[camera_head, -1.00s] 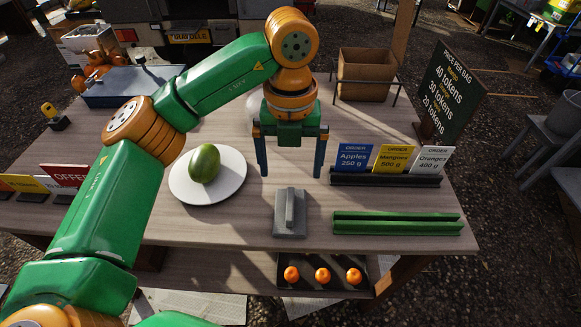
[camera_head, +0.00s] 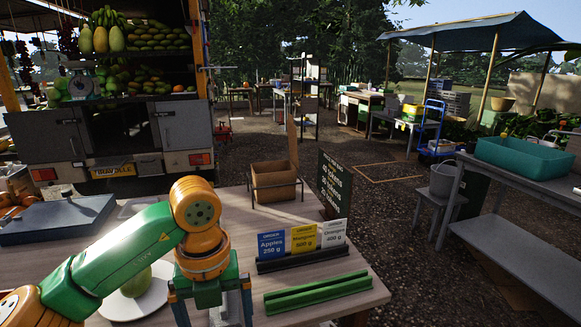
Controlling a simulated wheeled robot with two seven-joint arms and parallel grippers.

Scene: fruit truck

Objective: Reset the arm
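My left arm comes in from the lower left in the head view. Its gripper (camera_head: 212,312) points down over the wooden table (camera_head: 345,292), with its two fingers apart and the tips near the bottom edge. A grey block shows partly between the fingers; I see no contact with it. A green mango (camera_head: 136,283) lies on a white plate (camera_head: 150,303) to the left of the gripper, partly hidden by my arm. My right gripper is not in view.
A green rail (camera_head: 318,292) and order cards (camera_head: 303,238) stand right of the gripper. A brown box (camera_head: 272,182) and a price board (camera_head: 334,184) stand behind. A grey-blue scale (camera_head: 55,220) is at left.

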